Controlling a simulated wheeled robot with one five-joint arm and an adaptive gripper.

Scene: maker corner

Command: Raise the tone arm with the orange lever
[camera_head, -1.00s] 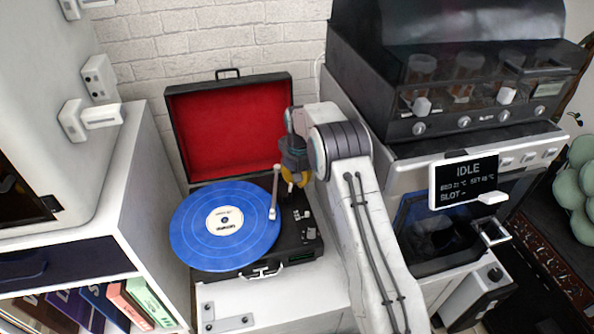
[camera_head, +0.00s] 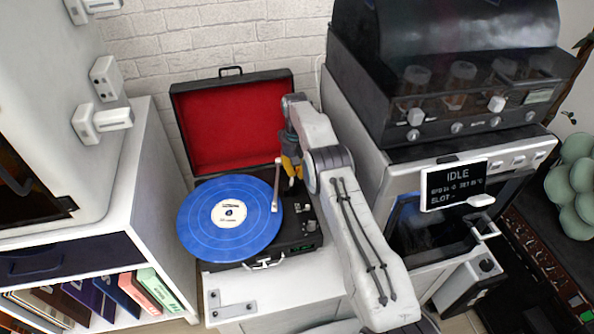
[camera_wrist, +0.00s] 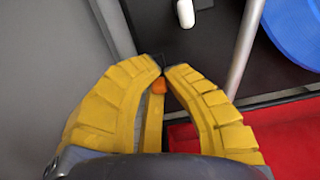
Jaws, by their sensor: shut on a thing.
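The black suitcase turntable (camera_head: 312,232) stands open, with a blue record (camera_head: 205,232) on its platter. The pale tone arm (camera_head: 276,186) lies along the record's right side; its tube (camera_wrist: 244,50) also shows in the wrist view. I cannot tell whether its tip touches the record. My gripper (camera_head: 291,176), with yellow fingers, is at the back right of the deck. In the wrist view its fingertips (camera_wrist: 163,69) close together around the small orange lever (camera_wrist: 159,87). Most of the lever is hidden by the fingers.
The red-lined lid (camera_head: 235,125) stands up behind the deck, close to my gripper. A grey-and-black machine with an IDLE screen (camera_head: 456,184) stands to the right. A white shelf unit with records (camera_head: 152,288) is at the left. White knobs sit on the deck's right side.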

